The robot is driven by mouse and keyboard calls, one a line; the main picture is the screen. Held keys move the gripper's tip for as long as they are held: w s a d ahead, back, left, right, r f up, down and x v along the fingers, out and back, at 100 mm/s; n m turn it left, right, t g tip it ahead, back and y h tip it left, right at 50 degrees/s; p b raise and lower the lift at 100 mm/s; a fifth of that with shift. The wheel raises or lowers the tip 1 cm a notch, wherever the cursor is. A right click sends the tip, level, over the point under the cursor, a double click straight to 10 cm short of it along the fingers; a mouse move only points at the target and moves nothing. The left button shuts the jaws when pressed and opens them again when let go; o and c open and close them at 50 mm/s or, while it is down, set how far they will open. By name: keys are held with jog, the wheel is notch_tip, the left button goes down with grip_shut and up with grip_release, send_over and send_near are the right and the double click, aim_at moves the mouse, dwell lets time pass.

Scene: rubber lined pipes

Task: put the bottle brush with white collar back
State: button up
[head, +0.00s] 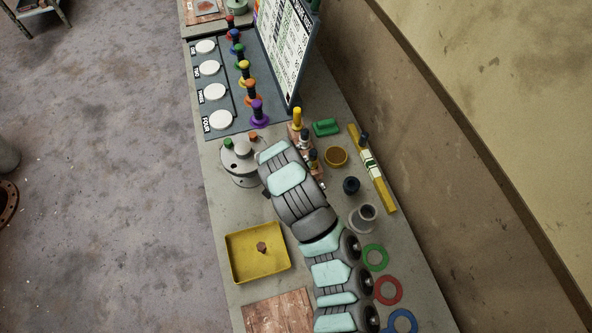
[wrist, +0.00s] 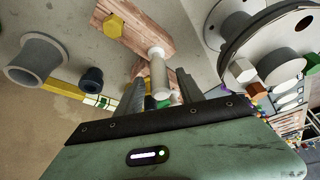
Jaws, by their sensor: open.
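In the wrist view a pale white cylindrical piece (wrist: 157,72) stands out from a wooden block (wrist: 137,30), with a darker grey part at its near end. I take it for the white-collared brush, but its bristles are not visible. My gripper (wrist: 162,92) is open, with one finger on each side of this piece; I cannot tell whether they touch it. In the head view the wooden block (head: 294,129) is partly covered by my arm, and my fingertips are hidden. A yellow-topped piece (head: 297,117) and dark pieces (head: 305,136) stand at the block.
A round grey fixture (head: 241,163) with coloured tips stands left of my arm. A yellow tray (head: 240,273) lies nearer.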

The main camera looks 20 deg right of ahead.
jog(key=p+v, duration=0.3)
jog(key=v, duration=0.4)
jog(key=shift+r, duration=0.25)
jog(key=shift+s+a, duration=0.1)
